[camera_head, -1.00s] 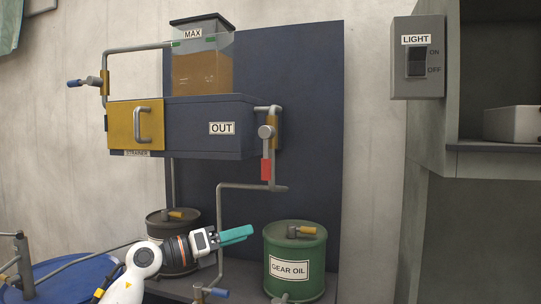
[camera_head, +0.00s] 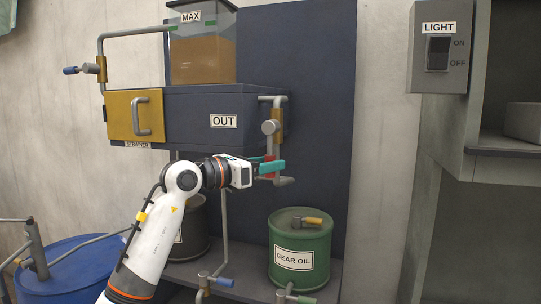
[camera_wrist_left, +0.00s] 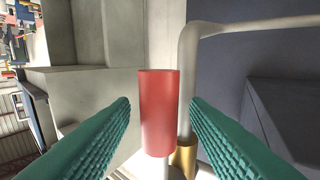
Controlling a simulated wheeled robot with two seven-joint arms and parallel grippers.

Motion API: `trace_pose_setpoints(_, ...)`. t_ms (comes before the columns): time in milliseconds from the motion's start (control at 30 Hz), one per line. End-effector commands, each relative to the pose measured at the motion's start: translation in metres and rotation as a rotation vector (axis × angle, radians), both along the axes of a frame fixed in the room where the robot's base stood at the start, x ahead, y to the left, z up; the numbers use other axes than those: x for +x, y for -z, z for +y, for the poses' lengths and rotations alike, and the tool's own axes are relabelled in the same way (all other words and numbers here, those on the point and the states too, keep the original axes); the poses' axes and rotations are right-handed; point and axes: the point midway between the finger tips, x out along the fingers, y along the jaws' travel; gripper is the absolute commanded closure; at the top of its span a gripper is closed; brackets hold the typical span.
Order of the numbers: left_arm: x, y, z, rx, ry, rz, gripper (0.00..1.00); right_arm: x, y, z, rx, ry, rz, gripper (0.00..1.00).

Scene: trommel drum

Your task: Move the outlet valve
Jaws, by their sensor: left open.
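The outlet valve (camera_head: 271,127) is on the grey pipe under the OUT label, at the right side of the dark box. Its red handle (camera_wrist_left: 159,112) stands between the two green fingers in the left wrist view, with a gap on each side. In the head view the red handle (camera_head: 269,160) is partly hidden behind the fingers. My left gripper (camera_head: 272,167) is open around the handle or just in front of it; I cannot tell how deep. My right gripper is not in view.
The box has a yellow strainer door (camera_head: 133,115) and a clear tank of brown liquid (camera_head: 203,58) on top. A green gear oil drum (camera_head: 300,250) stands below right. A blue barrel (camera_head: 75,270) is at lower left. A light switch (camera_head: 438,53) is at right.

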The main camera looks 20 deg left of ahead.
Motion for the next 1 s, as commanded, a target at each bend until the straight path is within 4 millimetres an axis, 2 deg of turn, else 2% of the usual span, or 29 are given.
trace_pose_setpoints(133,0.0083,-0.0006,-0.0063,0.0,0.0,0.0,0.58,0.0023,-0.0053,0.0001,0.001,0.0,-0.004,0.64)
trace_pose_setpoints(433,0.0096,0.0007,-0.0074,0.001,0.0,-0.001,0.58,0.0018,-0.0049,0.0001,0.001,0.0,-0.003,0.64)
trace_pose_setpoints(700,0.0094,0.0006,-0.0071,0.0,0.0,0.0,1.0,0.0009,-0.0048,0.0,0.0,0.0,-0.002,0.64)
trace_pose_setpoints(1000,0.011,0.001,-0.0046,-0.012,0.0,0.001,1.0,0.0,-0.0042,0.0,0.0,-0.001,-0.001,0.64)
